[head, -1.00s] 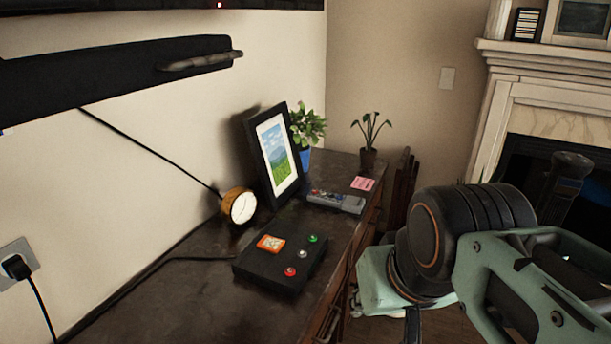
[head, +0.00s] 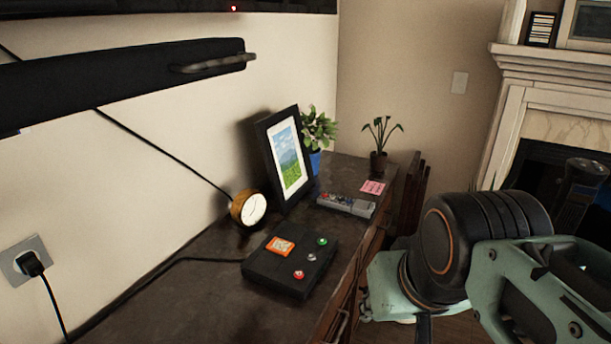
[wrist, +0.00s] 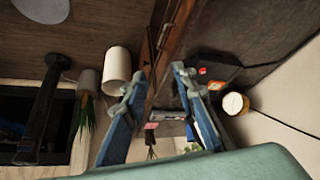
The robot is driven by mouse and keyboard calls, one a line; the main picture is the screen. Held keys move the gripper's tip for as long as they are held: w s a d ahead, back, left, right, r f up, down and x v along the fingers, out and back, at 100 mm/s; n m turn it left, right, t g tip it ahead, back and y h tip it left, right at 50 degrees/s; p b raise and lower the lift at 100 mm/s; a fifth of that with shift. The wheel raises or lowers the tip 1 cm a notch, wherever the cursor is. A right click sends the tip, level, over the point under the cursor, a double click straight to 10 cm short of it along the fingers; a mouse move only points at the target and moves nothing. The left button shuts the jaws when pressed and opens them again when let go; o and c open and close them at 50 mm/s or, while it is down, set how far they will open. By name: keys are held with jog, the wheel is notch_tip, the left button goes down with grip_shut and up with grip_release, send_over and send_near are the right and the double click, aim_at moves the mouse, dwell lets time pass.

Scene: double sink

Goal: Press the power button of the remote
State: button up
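The remote (head: 346,205) is a grey bar with coloured buttons near its left end. It lies flat on the dark cabinet top, in front of the picture frame. It also shows small in the wrist view (wrist: 167,115), between my gripper's fingers but well beyond them. Its power button is too small to make out for sure. My gripper (wrist: 160,76) is open and empty, its two blue fingers spread apart. In the head view my arm is at the right, off the cabinet's front edge, and the fingertips cannot be made out there.
A black box (head: 290,266) with coloured buttons sits nearer on the cabinet top (head: 190,290). A round clock (head: 249,208), a picture frame (head: 285,160), two plants and a pink note (head: 372,187) stand or lie around the remote. A fireplace (head: 550,130) is at the right.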

jog(key=shift+c, duration=0.6)
grip_shut()
dwell(0.7)
